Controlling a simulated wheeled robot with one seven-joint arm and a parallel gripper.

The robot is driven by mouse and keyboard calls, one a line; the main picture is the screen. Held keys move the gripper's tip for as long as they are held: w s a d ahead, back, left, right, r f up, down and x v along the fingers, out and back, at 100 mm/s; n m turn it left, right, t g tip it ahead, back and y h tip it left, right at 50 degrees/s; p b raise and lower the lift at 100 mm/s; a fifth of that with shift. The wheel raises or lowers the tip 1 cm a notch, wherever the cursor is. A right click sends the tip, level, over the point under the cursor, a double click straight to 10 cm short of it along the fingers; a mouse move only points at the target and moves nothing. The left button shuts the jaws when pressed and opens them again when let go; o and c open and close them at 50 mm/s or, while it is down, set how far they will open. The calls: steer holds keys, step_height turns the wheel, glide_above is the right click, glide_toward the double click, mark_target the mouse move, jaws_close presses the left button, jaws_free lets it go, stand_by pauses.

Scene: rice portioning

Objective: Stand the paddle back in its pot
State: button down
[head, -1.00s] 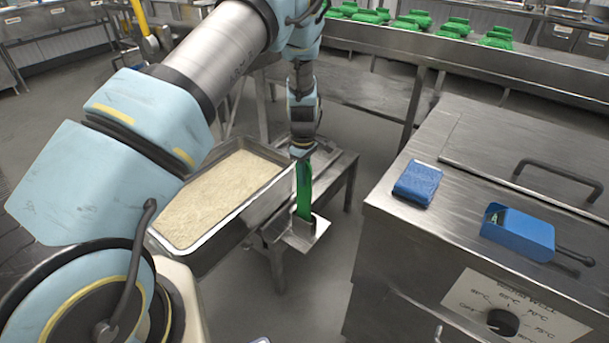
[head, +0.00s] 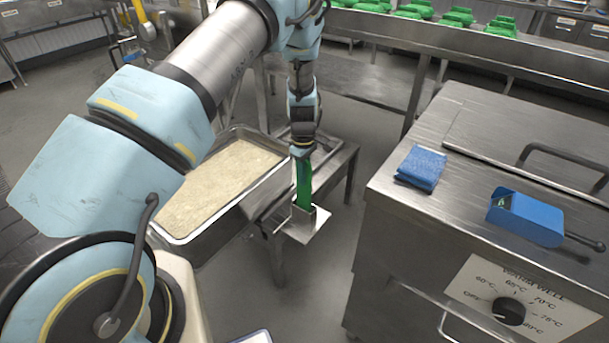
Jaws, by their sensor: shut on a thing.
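The green paddle (head: 304,186) hangs upright from my gripper (head: 302,154), which is shut on its upper end. The paddle's lower end is hidden behind the front wall of a small steel pot (head: 301,226) and appears to be inside it. The pot is fixed to or stands at the near corner of a low steel stand. My gripper is above the pot. Whether the paddle touches the pot's bottom cannot be seen.
A steel pan of rice (head: 185,238) lies left of the pot, partly behind my arm. Green items (head: 412,10) sit on the back counter.

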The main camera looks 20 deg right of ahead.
steer(key=shift+f, duration=0.35)
steer(key=shift+f+b, duration=0.85)
steer(key=shift+f, duration=0.1)
steer(key=c, duration=0.8)
jaws_free()
